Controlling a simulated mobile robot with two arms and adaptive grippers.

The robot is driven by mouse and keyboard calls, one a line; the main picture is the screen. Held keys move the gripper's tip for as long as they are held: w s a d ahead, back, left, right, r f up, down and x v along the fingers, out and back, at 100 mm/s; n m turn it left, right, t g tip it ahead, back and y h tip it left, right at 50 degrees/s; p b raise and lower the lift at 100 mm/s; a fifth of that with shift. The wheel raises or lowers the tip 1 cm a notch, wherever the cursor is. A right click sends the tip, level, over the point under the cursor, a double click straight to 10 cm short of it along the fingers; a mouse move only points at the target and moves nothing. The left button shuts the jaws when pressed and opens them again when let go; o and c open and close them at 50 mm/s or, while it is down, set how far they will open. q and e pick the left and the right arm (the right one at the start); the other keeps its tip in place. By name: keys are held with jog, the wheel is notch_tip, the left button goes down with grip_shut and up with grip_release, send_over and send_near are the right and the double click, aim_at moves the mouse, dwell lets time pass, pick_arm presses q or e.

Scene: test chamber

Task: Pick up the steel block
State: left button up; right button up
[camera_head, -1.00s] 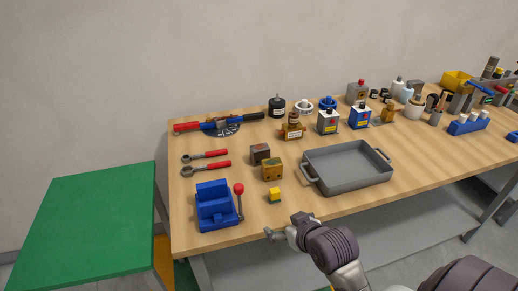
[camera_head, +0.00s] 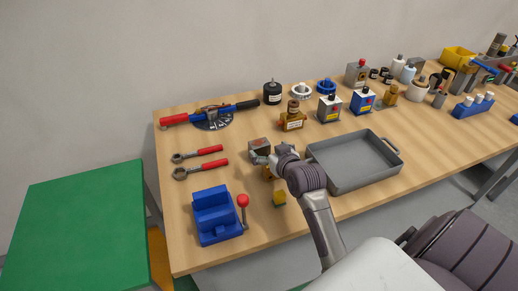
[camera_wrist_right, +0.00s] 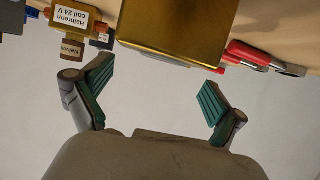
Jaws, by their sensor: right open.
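A large gold face of the brass block (camera_wrist_right: 175,30) is at the top, beyond the fingertips. I cannot make out the steel block there. My left gripper is not in view.
A grey tray (camera_head: 335,185) stands right of my right arm. Red-handled wrenches (camera_head: 203,169) lie left.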

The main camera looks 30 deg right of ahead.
aim_at(260, 144)
jog(key=shift+p+x, duration=0.35)
jog(key=shift+x, duration=0.55)
jog(key=x, duration=0.3)
jog(key=shift+w+a+f+p, duration=0.1)
jog(key=shift+w+a+p, duration=0.1)
jog(key=shift+p, duration=0.15)
jog(key=shift+w+f, duration=0.1)
jog(key=shift+w, duration=0.15)
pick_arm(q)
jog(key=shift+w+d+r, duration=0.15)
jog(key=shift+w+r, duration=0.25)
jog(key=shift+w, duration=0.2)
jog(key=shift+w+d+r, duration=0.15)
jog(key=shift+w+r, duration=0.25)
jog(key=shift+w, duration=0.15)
pick_arm(e)
jog(key=shift+d, duration=0.1)
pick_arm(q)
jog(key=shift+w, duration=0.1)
pick_arm(e)
jog(key=c, duration=1.4)
jog(key=shift+c, duration=0.2)
